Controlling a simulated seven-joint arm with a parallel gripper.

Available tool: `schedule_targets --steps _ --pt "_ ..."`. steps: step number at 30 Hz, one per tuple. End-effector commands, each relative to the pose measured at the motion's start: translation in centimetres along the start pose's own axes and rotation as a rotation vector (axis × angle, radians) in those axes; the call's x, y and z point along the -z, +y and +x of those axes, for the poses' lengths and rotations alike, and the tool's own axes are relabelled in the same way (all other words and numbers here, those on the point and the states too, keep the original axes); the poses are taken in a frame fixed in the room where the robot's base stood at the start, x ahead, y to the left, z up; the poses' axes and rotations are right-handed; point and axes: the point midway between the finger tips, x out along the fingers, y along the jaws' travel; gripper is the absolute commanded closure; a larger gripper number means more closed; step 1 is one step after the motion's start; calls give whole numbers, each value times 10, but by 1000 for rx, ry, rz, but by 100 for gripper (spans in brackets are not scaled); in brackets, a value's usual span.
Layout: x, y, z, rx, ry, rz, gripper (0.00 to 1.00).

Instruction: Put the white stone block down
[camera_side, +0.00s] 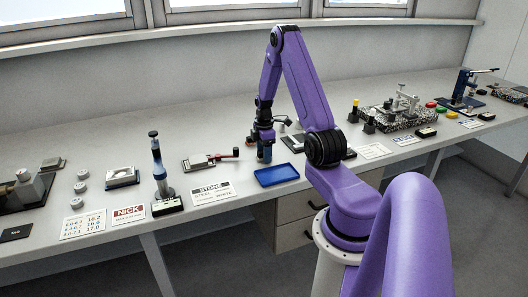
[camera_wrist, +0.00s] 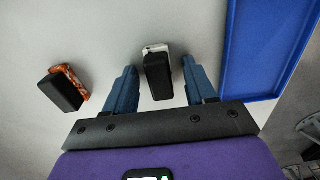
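In the wrist view, the white stone block (camera_wrist: 155,48) shows as a pale edge beneath a black piece on top of it, on the pale bench surface. The two blue fingers of my gripper (camera_wrist: 158,65) stand on either side of it, with a visible gap on both sides. My gripper is open around the block. In the side view, my gripper (camera_side: 265,154) points down, low over the bench just behind the blue tray. The block cannot be made out there, and its contact with the bench is hard to judge.
The blue tray (camera_side: 277,183) lies close beside my gripper; its rim (camera_wrist: 226,60) is right of the fingers in the wrist view. An orange-brown block with a black piece (camera_wrist: 64,89) lies to the left. A STONE card (camera_side: 213,194) is at the front edge.

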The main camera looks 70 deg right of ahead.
Motion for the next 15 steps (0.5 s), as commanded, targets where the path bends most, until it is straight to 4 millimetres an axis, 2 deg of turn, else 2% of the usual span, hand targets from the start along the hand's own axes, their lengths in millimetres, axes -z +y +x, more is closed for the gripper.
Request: schedule_targets --steps 5,8,15 --pt "0 0 -8 -1 0 0 45" --pt "0 1 -21 -3 0 0 45" --pt "0 1 -69 -6 0 0 45"
